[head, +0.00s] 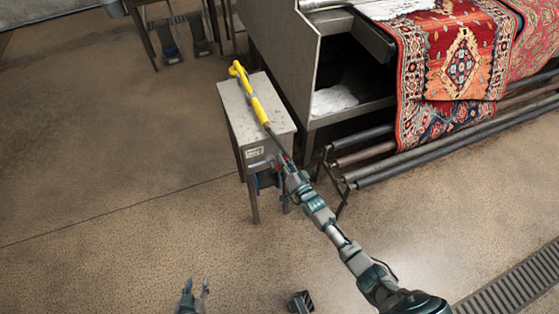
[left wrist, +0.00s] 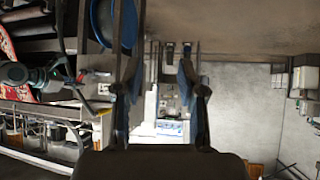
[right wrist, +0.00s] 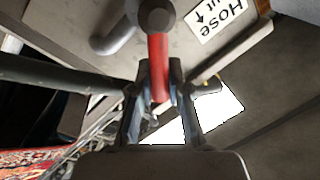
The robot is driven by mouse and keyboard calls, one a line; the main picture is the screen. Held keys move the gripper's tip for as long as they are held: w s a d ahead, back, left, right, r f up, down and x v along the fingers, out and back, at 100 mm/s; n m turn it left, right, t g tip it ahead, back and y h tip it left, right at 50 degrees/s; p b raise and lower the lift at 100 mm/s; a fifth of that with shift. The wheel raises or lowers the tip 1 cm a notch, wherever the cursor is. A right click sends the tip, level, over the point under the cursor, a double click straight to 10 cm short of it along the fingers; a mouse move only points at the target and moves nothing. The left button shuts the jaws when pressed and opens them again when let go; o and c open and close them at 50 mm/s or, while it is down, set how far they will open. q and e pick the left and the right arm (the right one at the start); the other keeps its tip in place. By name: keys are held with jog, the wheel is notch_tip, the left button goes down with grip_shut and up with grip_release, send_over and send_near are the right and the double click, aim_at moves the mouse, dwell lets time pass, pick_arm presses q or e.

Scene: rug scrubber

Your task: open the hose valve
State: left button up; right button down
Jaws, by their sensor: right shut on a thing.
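The hose valve shows in the right wrist view as a red lever (right wrist: 158,68) hanging from a dark round hub (right wrist: 157,15) on a grey panel. My right gripper (right wrist: 157,95) is shut on the red lever, with a finger on each side of it. In the head view my right gripper (head: 283,163) is at the front of a small grey stand (head: 275,118), where the valve is mostly hidden. A grey bent pipe (right wrist: 113,40) sits beside the hub. My left gripper (head: 197,288) is open and empty, low over the floor; its spread fingers show in the left wrist view (left wrist: 160,92).
A yellow spray wand (head: 250,95) lies on the stand, with a blue hose reel (head: 266,180) below. A label reading "Hose" (right wrist: 220,15) is beside the valve. A machine with a patterned rug (head: 460,65) and rollers (head: 450,150) stands right. The floor at left is clear.

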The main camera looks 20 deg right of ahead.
pick_arm(q)
jog(key=w+d+r+t+h+b, duration=0.1)
jog(key=w+r+t+b, duration=0.1)
jog(key=r+t, duration=0.4)
jog(key=w+d+r+t+h+b, duration=0.2)
jog(key=r+t+b, duration=0.1)
jog(key=r+t, duration=0.3)
jog(key=shift+w+r+b, duration=0.4)
jog(key=shift+r, duration=0.45)
pick_arm(e)
jog(key=shift+d+f+m+t+h, duration=0.2)
jog(key=shift+d+f+m+h, duration=0.45)
jog(key=shift+m, duration=1.4)
jog(key=shift+d+f+m+t+h, duration=0.3)
jog(key=shift+f+m, duration=0.65)
jog(key=shift+m, duration=1.05)
jog(key=shift+d+f+m+t+h, duration=0.2)
jog(key=shift+f+m+h, duration=0.5)
jog(key=shift+m, duration=1.35)
jog(key=shift+f, duration=0.1)
jog(key=c, duration=1.1)
grip_release()
jog(key=shift+f, duration=0.1)
jog(key=shift+c, duration=0.2)
pick_arm(q)
jog(key=shift+w+d+f, duration=0.1)
jog(key=shift+w, duration=0.05)
pick_arm(e)
jog(key=shift+w+d, duration=0.1)
